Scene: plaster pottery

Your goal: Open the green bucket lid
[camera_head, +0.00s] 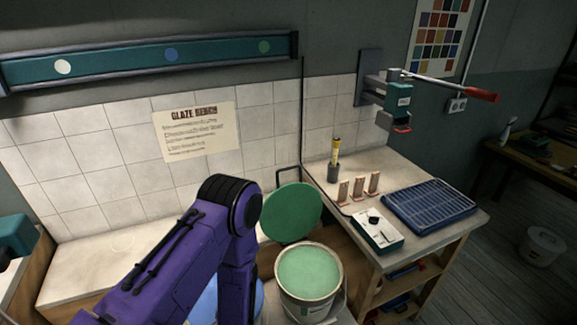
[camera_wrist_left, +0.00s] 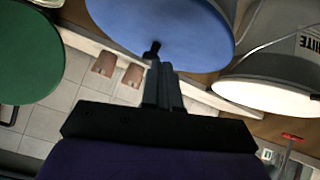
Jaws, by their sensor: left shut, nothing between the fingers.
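The green bucket (camera_head: 309,299) stands at lower centre in the head view. Its top is uncovered and pale green glaze (camera_head: 308,266) shows inside. The round green lid (camera_head: 292,212) is tilted up at the bucket's back edge. A dark green disc (camera_wrist_left: 28,52), which looks like this lid, shows at the left of the left wrist view. My left gripper (camera_wrist_left: 156,62) is shut and empty. Its fingertips overlap the edge of a blue lid (camera_wrist_left: 165,25) in that view; I cannot tell whether they touch. In the head view my purple arm hides that gripper. My right gripper is not in view.
A blue bucket (camera_head: 206,302) is partly hidden behind my arm. A pale bucket (camera_wrist_left: 272,94) shows at the right in the wrist view. A workbench (camera_head: 437,235) on the right holds a blue tray (camera_head: 430,206), a small scale (camera_head: 377,229) and test tiles (camera_head: 358,187).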

